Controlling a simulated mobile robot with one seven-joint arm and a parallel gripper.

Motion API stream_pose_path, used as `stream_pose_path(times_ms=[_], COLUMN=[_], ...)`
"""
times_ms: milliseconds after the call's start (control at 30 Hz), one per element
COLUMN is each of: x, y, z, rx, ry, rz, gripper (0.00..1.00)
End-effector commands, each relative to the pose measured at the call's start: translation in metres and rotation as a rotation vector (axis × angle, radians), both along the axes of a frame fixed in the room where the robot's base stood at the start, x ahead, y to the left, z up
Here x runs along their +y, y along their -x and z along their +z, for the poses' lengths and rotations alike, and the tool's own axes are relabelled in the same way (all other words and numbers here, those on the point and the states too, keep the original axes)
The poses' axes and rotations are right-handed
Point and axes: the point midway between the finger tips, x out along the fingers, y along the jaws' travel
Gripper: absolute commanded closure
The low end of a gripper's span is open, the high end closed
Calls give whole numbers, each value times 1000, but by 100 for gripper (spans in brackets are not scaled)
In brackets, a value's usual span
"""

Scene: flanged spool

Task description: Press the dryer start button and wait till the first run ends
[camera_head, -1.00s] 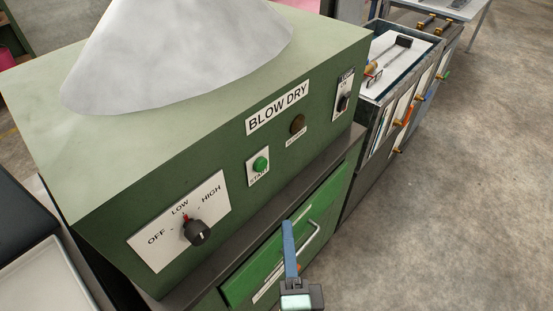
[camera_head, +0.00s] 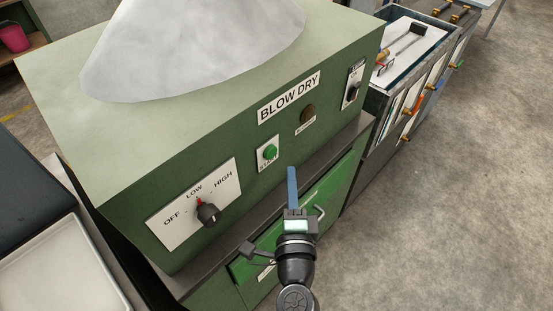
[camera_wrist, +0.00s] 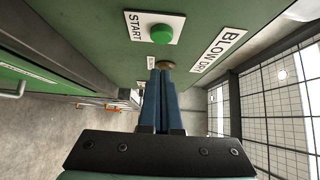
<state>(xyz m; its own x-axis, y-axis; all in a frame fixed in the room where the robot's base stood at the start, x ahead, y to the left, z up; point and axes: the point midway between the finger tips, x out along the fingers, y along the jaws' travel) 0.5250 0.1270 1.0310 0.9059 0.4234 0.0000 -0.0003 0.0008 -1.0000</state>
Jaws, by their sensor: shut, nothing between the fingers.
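The green dryer (camera_head: 120,170) has a "BLOW DRY" label and a white cone-shaped hood on top. Its green START button (camera_head: 270,152) sits on a white plate on the front panel; the button also shows in the wrist view (camera_wrist: 161,34). My gripper (camera_head: 291,170) is shut and empty, its blue fingers pointing at the panel, just right of and below the button in the head view. In the wrist view the fingertips (camera_wrist: 160,70) appear below the button plate, apart from the button. A round brownish lamp (camera_head: 308,113) is dark.
The OFF/LOW/HIGH knob (camera_head: 209,213) is left of the button, with a red mark by LOW. A switch (camera_head: 352,91) is at the panel's right. A green drawer (camera_head: 330,195) with a handle lies below. Grey floor at right is open.

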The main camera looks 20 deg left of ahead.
Motion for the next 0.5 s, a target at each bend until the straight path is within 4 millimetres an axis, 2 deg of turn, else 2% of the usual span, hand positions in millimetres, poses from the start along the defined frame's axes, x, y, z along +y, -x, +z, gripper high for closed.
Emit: stream_pose_path(times_ms=[67, 233, 500], x=[8, 32, 42], y=[-12, -18, -22], z=[3, 2, 0], rx=[-1, 0, 0], ry=[0, 0, 1], rz=[3, 4, -1], gripper=[100, 100, 100])
